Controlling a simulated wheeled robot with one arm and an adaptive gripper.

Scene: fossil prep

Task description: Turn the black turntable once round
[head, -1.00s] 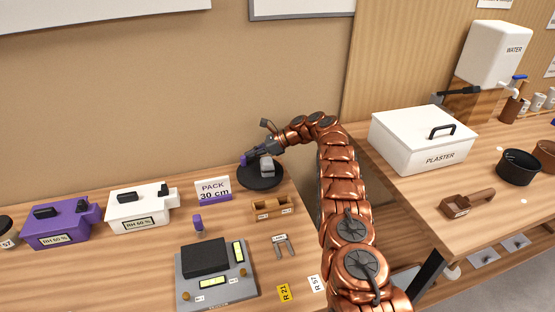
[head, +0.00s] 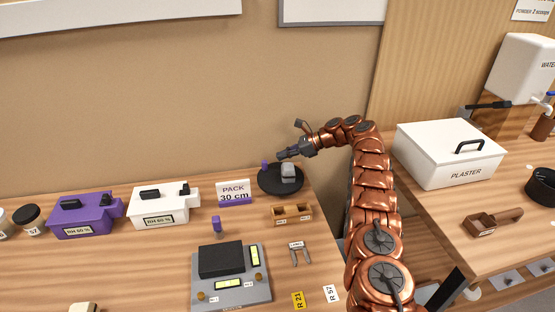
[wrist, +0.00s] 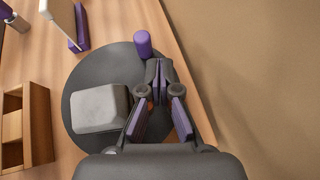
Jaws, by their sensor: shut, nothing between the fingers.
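The black turntable (head: 268,187) lies flat near the back edge of the bench, beside the PACK 30 cm sign. A grey block (head: 288,171) sits on it, also seen in the wrist view (wrist: 100,108). A short purple peg (head: 264,165) stands at the turntable's rim; it shows in the wrist view (wrist: 142,43) just ahead of the fingertips. My gripper (head: 281,156) is above the turntable's far side, its fingers (wrist: 159,68) closed together and empty. A small gap shows between the fingertips and the peg.
The PACK 30 cm sign (head: 233,192) stands left of the turntable. A wooden holder (head: 291,214) lies in front of it. The wall rises close behind. A white PLASTER box (head: 450,155) stands on the right bench.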

